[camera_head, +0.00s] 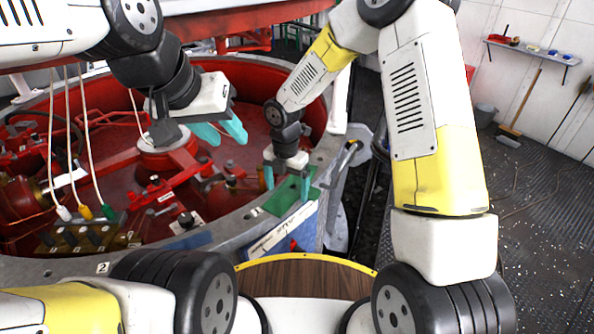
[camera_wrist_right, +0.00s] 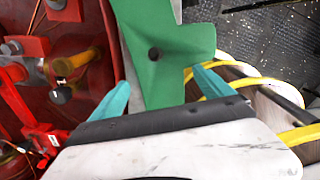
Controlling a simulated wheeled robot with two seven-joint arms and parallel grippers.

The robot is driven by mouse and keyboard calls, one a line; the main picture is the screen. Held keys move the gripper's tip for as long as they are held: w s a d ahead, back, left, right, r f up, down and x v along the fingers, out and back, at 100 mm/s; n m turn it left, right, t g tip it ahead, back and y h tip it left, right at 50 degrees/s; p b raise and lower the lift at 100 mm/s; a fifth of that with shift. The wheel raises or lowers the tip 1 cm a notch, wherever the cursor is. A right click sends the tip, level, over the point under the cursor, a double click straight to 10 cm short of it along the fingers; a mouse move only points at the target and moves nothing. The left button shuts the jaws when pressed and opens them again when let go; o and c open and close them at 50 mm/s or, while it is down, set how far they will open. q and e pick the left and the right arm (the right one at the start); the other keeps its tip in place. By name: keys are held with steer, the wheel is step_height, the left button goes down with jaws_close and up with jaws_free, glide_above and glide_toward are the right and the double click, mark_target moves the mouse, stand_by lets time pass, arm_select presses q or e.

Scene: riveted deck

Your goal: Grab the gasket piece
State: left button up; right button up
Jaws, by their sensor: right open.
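The gasket piece is a flat green plate (camera_head: 279,203) on the rim of the red, ring-shaped housing, near the middle of the head view. In the right wrist view the green piece (camera_wrist_right: 165,75) runs up between the fingers, with a dark round spot on it. My right gripper (camera_head: 286,185) is open over it, one teal finger to each side; the wrist view also shows these fingers (camera_wrist_right: 159,82) apart, with nothing clamped. I cannot tell how high they are above the rim. My left gripper (camera_head: 222,133) is open and empty above the red housing, further left.
The grey rim (camera_head: 330,146) curves around red machinery (camera_head: 255,110). Cables with coloured plugs (camera_head: 84,212) hang at the left. A yellow-edged wooden surface (camera_head: 305,277) lies in front. Dark deck (camera_head: 540,230) is open at the right.

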stand_by(0.3)
steer(key=c, duration=1.5)
